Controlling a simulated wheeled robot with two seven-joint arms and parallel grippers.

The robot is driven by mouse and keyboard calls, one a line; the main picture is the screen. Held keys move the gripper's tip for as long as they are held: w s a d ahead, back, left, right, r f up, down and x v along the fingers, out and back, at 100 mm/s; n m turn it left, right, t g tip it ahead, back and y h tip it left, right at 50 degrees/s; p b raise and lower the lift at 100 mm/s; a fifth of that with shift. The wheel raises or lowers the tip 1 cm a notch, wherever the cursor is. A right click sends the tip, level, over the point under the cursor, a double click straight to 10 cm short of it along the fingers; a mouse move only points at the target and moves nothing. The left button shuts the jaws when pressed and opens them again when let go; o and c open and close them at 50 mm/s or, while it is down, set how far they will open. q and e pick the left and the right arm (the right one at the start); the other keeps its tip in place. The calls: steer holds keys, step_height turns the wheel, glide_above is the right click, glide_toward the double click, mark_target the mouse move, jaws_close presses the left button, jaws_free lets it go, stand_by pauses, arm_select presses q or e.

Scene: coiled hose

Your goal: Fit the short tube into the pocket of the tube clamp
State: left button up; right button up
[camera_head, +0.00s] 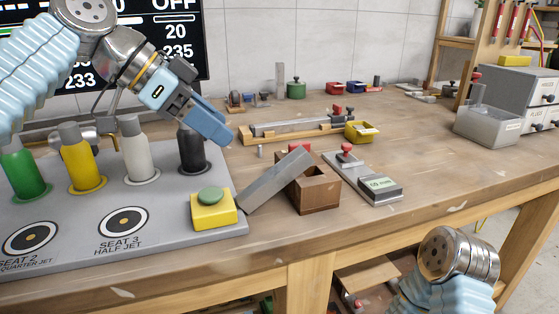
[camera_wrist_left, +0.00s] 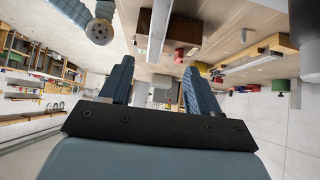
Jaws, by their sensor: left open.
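A brown block (camera_head: 322,195) with a square opening stands near the front of the bench. It may be the tube clamp, but I cannot tell for sure. A grey straight-sided bar (camera_head: 272,182), possibly the short tube, leans with its upper end against the block and its lower end beside the grey panel. The bar (camera_wrist_left: 160,25) and block (camera_wrist_left: 187,42) also show at the top of the left wrist view. My left gripper (camera_head: 222,134) is open and empty, above and left of the bar, apart from it; its fingers (camera_wrist_left: 157,82) show spread. My right gripper is out of view.
A yellow box with a green button (camera_head: 213,210) sits on the grey panel, with several coloured cylinders (camera_head: 135,150) behind. A red-knobbed grey device (camera_head: 365,178) lies right of the block.

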arm_select(q)
steer(key=b, duration=0.1)
glide_toward(276, 170)
steer(key=x, duration=0.3)
steer(key=shift+w+d+f, duration=0.1)
steer(key=shift+w+f, duration=0.1)
steer(key=shift+w, duration=0.15)
steer(key=x, duration=0.6)
steer(key=shift+s+d, duration=0.1)
steer(key=shift+s, duration=0.2)
jaws_close()
steer(key=shift+r, duration=0.1)
